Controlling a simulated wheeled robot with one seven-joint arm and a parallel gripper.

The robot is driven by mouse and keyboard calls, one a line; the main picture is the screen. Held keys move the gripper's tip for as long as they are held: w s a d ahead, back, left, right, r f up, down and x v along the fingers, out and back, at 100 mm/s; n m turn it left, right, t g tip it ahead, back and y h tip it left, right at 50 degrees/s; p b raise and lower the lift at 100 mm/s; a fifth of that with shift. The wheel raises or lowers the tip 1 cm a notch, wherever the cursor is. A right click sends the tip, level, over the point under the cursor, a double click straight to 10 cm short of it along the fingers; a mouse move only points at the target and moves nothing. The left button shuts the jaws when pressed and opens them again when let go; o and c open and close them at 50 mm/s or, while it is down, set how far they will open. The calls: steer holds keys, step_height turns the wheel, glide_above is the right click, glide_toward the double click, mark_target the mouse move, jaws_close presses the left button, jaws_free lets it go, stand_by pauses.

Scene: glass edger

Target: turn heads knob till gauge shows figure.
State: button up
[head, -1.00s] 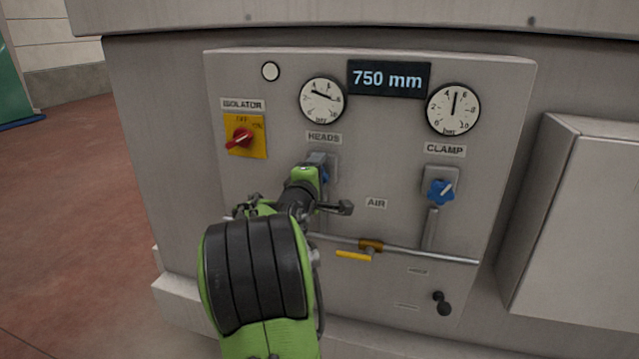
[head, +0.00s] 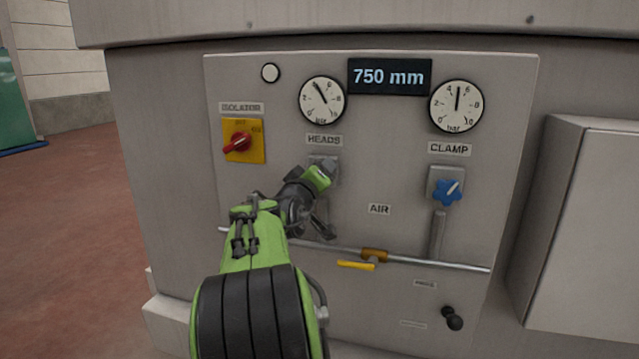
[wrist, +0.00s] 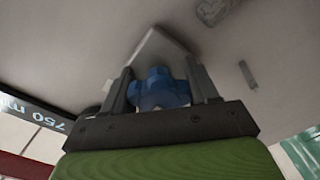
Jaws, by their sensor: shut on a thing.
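The heads knob (wrist: 160,90) is a blue lobed knob in the wrist view, between the two dark fingers of my gripper (wrist: 160,76), which is shut on it. In the head view my gripper (head: 325,172) is at the panel just below the HEADS label (head: 323,140) and hides the knob. The heads gauge (head: 322,100) is a round white dial above that label. Its needle points up and left, near the 4 mark. The display (head: 389,77) reads 750 mm.
To the right are the clamp gauge (head: 457,106), needle near upright, and the blue clamp knob (head: 447,192). A red isolator switch (head: 238,143) is on the left. A pipe with a yellow-handled valve (head: 357,265) runs below. A grey box (head: 585,220) juts out at right.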

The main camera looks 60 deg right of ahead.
steer(key=shift+w+r+m, duration=0.1)
steer(key=shift+r+m, duration=0.05)
steer(key=shift+m, duration=0.15)
stand_by(0.4)
steer(key=o, duration=1)
steer(key=shift+o, duration=0.2)
steer(key=s+a+b, duration=0.1)
steer(key=s+a, duration=0.1)
steer(key=a, duration=1.3)
steer(key=shift+s+a, duration=0.25)
steer(key=shift+a, duration=0.05)
